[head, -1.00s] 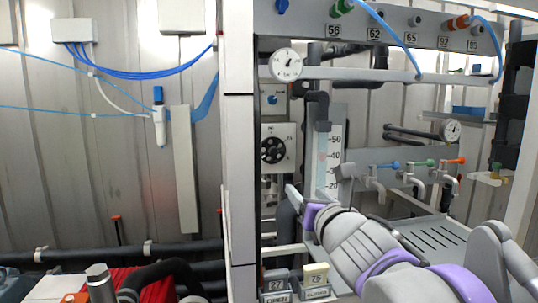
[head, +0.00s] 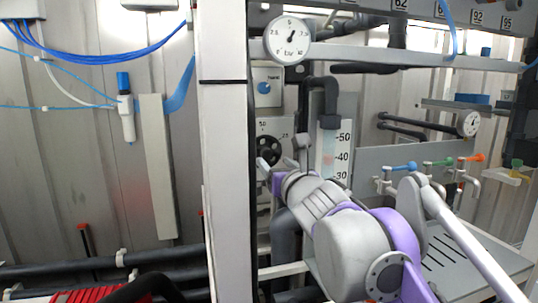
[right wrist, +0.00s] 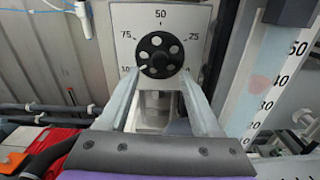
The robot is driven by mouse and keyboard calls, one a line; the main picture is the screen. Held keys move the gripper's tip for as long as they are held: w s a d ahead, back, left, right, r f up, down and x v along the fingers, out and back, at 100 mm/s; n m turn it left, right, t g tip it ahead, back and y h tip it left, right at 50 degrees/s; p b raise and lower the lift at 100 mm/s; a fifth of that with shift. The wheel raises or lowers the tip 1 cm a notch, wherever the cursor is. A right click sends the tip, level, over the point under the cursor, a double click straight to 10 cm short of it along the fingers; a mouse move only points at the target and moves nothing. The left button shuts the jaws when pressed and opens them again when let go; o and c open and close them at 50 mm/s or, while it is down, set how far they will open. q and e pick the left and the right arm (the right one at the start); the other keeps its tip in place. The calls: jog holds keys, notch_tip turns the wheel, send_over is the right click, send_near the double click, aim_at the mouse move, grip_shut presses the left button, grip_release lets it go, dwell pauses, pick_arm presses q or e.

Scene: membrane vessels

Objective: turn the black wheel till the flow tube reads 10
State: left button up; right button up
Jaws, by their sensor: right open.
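The black wheel (head: 268,150) sits on a white dial panel marked 25, 50, 75 and 100. In the right wrist view the wheel (right wrist: 160,54) is face-on, with several pale holes. My right gripper (head: 281,152) is open in front of the panel. In the right wrist view its fingers (right wrist: 158,88) stand apart, left and right of the wheel's lower part, with nothing between them. I cannot tell whether they touch it. The flow tube (head: 329,150) stands right of the wheel; a faint reddish float shows near 40. My left gripper is not in view.
A round pressure gauge (head: 288,40) and grey rail (head: 400,55) are above the wheel. A white post (head: 223,150) stands to the left. Dark pipes (head: 286,235) run below. Taps with coloured handles (head: 400,167) and a slotted grey tray (head: 470,245) lie to the right.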

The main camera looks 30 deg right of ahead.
aim_at(268, 155)
jog(key=x, duration=0.5)
jog(key=shift+w, duration=0.4)
grip_shut()
